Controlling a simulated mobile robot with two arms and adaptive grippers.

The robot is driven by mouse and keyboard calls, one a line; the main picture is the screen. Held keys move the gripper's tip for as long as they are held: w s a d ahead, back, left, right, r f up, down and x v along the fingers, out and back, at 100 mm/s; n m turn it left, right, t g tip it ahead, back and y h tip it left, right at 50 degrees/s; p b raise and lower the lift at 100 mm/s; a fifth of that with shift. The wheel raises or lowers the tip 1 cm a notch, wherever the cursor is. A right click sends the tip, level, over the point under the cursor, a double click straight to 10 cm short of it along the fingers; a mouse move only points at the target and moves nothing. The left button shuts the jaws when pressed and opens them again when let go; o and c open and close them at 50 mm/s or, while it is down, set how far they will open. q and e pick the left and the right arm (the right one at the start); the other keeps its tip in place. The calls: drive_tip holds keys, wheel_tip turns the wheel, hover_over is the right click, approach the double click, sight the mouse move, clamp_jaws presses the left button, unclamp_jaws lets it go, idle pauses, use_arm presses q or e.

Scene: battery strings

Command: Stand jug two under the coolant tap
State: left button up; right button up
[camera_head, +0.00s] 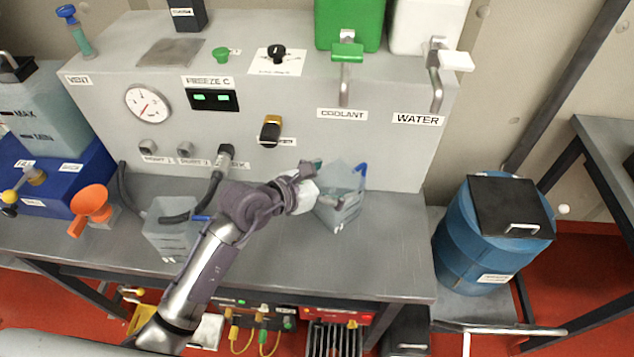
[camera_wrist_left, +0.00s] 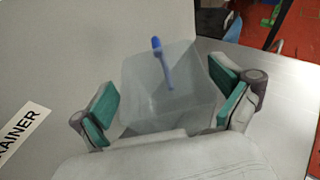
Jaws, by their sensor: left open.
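A clear jug with a blue handle (camera_head: 345,207) stands on the bench against the grey cabinet, below the coolant tap (camera_head: 346,70) in the picture. I cannot tell whether it is exactly under the spout. Small dark marks show low on its front, too small to read surely. My left gripper (camera_head: 312,184) is at its left side. In the left wrist view the jug (camera_wrist_left: 172,92) sits between my open green-padded fingers (camera_wrist_left: 170,105), with no clear grip on it. A second clear jug (camera_head: 168,238) stands further left, near a black hose. My right gripper is out of view.
The water tap (camera_head: 436,82) is right of the coolant tap. An orange funnel (camera_head: 91,203) and a blue box (camera_head: 60,180) are at the left. The bench top (camera_head: 390,250) is clear at the right front. A blue barrel (camera_head: 485,240) stands beyond the bench's right end.

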use_arm(q)
drive_tip(key=b+v, duration=0.2)
drive_tip(key=v, duration=0.9)
drive_tip(key=shift+s, duration=0.25)
drive_tip(key=shift+a+r, duration=0.1)
drive_tip(key=shift+a, duration=0.05)
